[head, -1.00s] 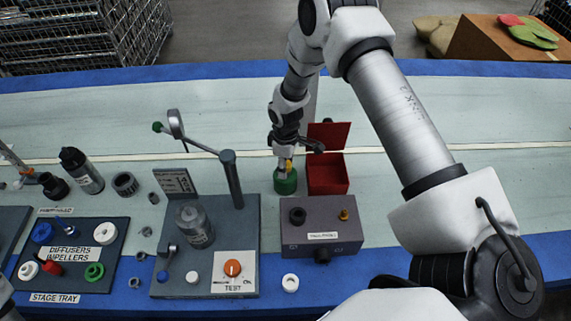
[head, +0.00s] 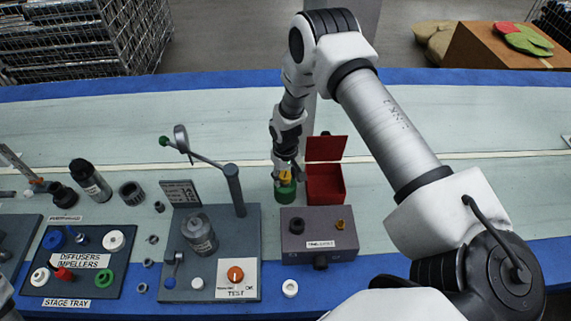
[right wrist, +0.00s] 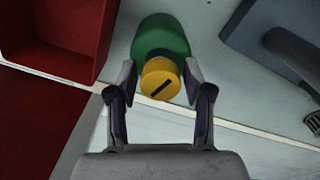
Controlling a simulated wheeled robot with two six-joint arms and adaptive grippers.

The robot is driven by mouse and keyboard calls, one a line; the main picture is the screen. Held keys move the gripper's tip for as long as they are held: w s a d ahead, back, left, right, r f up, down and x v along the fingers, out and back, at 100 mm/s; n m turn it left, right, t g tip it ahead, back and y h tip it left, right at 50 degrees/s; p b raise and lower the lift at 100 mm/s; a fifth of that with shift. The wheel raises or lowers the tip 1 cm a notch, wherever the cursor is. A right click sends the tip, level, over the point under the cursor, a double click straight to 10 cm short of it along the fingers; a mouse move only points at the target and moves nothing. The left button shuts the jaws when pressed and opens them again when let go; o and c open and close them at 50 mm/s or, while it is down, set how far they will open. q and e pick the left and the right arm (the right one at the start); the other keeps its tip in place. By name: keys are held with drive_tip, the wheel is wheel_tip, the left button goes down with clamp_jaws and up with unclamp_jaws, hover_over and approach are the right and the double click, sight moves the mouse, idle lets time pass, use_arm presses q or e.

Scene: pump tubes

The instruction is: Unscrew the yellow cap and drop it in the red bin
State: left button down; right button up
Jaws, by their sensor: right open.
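A yellow cap (head: 285,177) with a dark slot on its top sits on a green bottle (head: 285,194) left of the red bin (head: 326,190). The right wrist view shows the cap (right wrist: 160,78) and the bottle (right wrist: 160,38) below it. My right gripper (right wrist: 160,70) is open, with one finger on each side of the cap. Small gaps seem to show between fingers and cap. In the head view, my right gripper (head: 286,166) is above the bottle and partly covers the cap. The red bin (right wrist: 92,68) is at upper left in the wrist view, its lid raised.
A grey box (head: 335,250) with knobs stands in front of the bottle and bin. A grey test stand (head: 250,275) with a post and lever is to the left. The stage tray (head: 120,270) is farther left. The mat right of the bin is clear.

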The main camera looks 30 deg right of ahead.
drive_tip(key=shift+r+m+p, duration=0.3)
drive_tip(key=shift+m+p, duration=0.15)
drive_tip(key=shift+m, duration=0.35)
drive_tip(key=shift+f+m, duration=0.1)
drive_tip(key=shift+m, duration=0.3)
drive_tip(key=shift+m+p, duration=0.9)
drive_tip(key=shift+p, duration=0.05)
drive_tip(key=shift+m+p, duration=0.35)
drive_tip(key=shift+m, duration=0.65)
drive_tip(key=shift+m+p, duration=0.95)
drive_tip(key=shift+m, duration=0.75)
drive_tip(key=shift+f, duration=0.15)
clamp_jaws()
use_arm(q)
wheel_tip(320, 180, up, 6)
drive_tip(key=shift+r, duration=0.2)
